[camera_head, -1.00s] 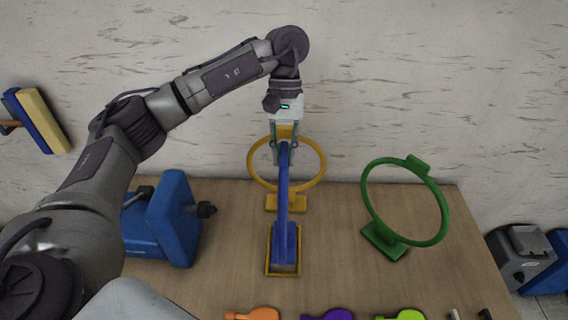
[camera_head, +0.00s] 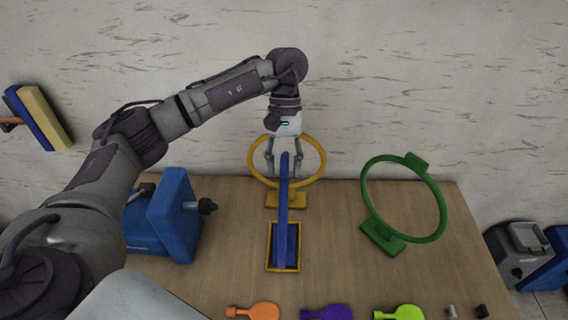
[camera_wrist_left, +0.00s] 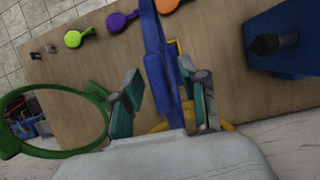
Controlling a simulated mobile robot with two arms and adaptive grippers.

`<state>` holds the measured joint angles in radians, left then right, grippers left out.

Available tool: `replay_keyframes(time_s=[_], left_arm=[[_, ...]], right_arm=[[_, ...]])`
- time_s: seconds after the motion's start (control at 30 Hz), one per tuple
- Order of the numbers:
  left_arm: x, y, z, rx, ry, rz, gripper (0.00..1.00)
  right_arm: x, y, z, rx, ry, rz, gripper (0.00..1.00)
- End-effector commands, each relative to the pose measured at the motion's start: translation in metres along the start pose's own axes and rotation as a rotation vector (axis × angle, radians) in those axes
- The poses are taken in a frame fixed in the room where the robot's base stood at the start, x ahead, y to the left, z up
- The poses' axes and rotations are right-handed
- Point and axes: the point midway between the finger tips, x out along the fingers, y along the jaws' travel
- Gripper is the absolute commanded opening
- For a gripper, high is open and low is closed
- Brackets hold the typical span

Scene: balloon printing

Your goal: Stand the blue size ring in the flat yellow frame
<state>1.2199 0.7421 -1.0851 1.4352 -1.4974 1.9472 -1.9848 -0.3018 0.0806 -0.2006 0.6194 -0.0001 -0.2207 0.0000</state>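The blue size ring (camera_head: 283,200) stands upright, edge-on to me in the head view, with its foot inside the flat yellow frame (camera_head: 269,262) on the table. My left gripper (camera_head: 284,170) is open, its fingers apart on either side of the ring's upper part and a little behind it. In the left wrist view the blue ring (camera_wrist_left: 157,60) runs between the two spread fingertips (camera_wrist_left: 165,100), with gaps at both sides. A corner of the yellow frame (camera_wrist_left: 178,46) shows beside it. My right gripper is not in view.
A yellow ring (camera_head: 321,157) stands behind the blue one, close to my left gripper. A green ring (camera_head: 438,195) stands to the right. A blue machine (camera_head: 172,220) is at the left. Orange (camera_head: 262,311), purple (camera_head: 330,312) and lime (camera_head: 405,312) balloon shapes lie at the front edge.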

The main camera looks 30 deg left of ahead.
Motion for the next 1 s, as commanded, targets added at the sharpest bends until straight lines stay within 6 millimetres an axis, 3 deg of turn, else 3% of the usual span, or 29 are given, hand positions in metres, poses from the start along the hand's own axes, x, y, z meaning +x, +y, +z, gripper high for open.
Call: replay_keyframes(time_s=[0.27, 0.4, 0.7, 1.0], left_arm=[[-0.006, 0.001, 0.001, 0.0, 0.002, 0.001, 0.43], [-0.027, 0.001, -0.001, 0.0, 0.005, 0.004, 0.43], [-0.09, 0.001, 0.001, -0.001, 0.005, 0.001, 0.43], [-0.121, 0.001, 0.001, 0.0, 0.001, 0.0, 0.43]], right_arm=[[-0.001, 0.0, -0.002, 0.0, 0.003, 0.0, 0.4], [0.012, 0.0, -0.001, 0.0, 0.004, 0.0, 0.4], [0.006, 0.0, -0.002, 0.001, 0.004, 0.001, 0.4], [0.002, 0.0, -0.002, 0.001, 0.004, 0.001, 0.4]])
